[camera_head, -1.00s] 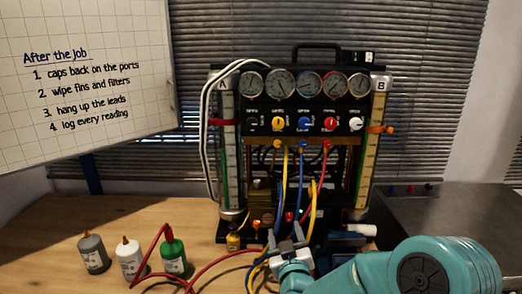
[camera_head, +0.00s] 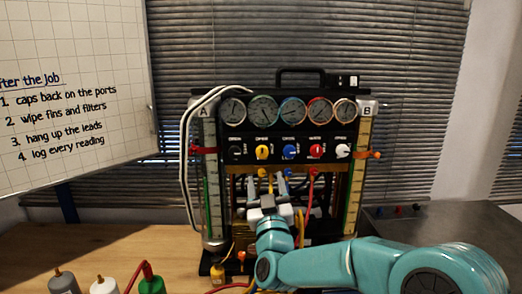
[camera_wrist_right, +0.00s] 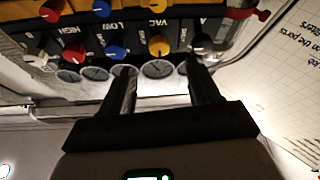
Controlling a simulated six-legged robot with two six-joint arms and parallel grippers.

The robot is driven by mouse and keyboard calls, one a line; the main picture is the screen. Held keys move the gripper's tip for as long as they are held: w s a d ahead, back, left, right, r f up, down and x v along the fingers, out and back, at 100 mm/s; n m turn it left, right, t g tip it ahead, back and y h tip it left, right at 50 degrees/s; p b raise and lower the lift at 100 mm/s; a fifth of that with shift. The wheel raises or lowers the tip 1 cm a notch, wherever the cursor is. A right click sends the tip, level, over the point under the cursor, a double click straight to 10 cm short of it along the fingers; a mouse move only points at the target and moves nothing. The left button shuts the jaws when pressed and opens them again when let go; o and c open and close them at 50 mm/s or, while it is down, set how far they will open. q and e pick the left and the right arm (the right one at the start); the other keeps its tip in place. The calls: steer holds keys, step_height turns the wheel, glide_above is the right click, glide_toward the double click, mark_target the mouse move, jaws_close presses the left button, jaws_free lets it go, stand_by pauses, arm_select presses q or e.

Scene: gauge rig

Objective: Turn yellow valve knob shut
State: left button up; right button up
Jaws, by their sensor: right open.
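The yellow valve knob (camera_head: 262,152) sits on the gauge rig's black front panel, second from the left in the knob row. It also shows in the wrist view (camera_wrist_right: 159,46), where the picture is upside down. My right gripper (camera_head: 267,184) is in front of the rig, below the yellow knob in the head view. Its jaws are open and empty. In the wrist view the two fingers (camera_wrist_right: 161,72) point toward the panel, one on each side of the knob's line, with no contact visible. My left gripper is not in view.
The black knob (camera_head: 235,152) and blue knob (camera_head: 289,152) flank the yellow one. Gauges (camera_head: 263,110) sit above; hoses (camera_head: 314,190) hang below. Bottles (camera_head: 62,281) stand at the front left. A whiteboard (camera_head: 80,80) hangs at the left.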

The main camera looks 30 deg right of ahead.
mark_target(262, 155)
steer(key=x, duration=0.2)
steer(key=p+x, duration=0.1)
steer(key=x, duration=0.1)
steer(key=r+p+x, duration=0.1)
steer(key=x, duration=0.1)
steer(key=shift+s+d+f, duration=0.1)
steer(key=shift+s, duration=0.2)
steer(key=w, duration=0.1)
steer(key=w+d+p, duration=0.1)
steer(key=w, duration=0.1)
steer(key=shift+w+d+r, duration=0.15)
steer(key=shift+w+r, duration=0.05)
steer(key=shift+r, duration=0.1)
steer(key=shift+s+d+r, duration=0.1)
steer(key=shift+r, duration=0.1)
steer(key=shift+f, duration=0.1)
steer(key=shift+w, duration=0.2)
steer(key=c, duration=1)
